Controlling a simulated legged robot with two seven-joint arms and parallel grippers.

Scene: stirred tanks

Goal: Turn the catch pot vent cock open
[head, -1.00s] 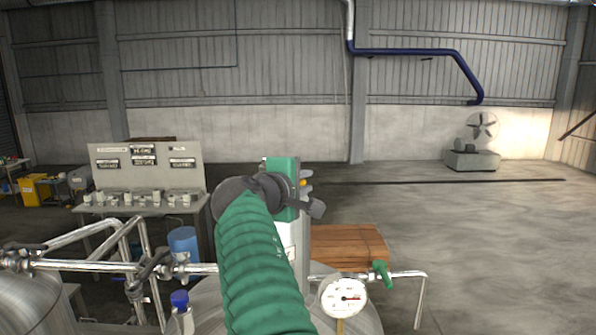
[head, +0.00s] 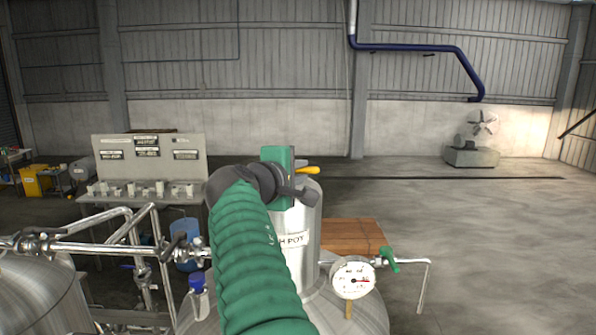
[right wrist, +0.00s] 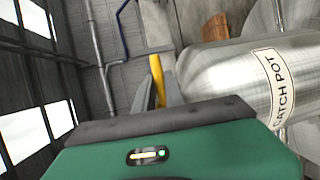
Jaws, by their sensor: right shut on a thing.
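The catch pot (head: 309,222) is a shiny metal vessel with a domed top and a label partly hidden by my right arm. It also shows in the right wrist view (right wrist: 215,75), label readable. The vent cock's yellow handle (head: 309,170) is at the pot's top and points right in the head view. In the right wrist view the yellow handle (right wrist: 156,75) stands between the fingers of my right gripper (right wrist: 159,88), which is shut on it. The cock's body is hidden. My right gripper (head: 293,180) is at the pot top. My left gripper is not in view.
A round gauge (head: 352,279) and a green-handled valve (head: 389,260) are right of the pot. Metal pipes (head: 110,248) and another tank (head: 40,295) are at left. A wooden crate (head: 352,236) stands behind.

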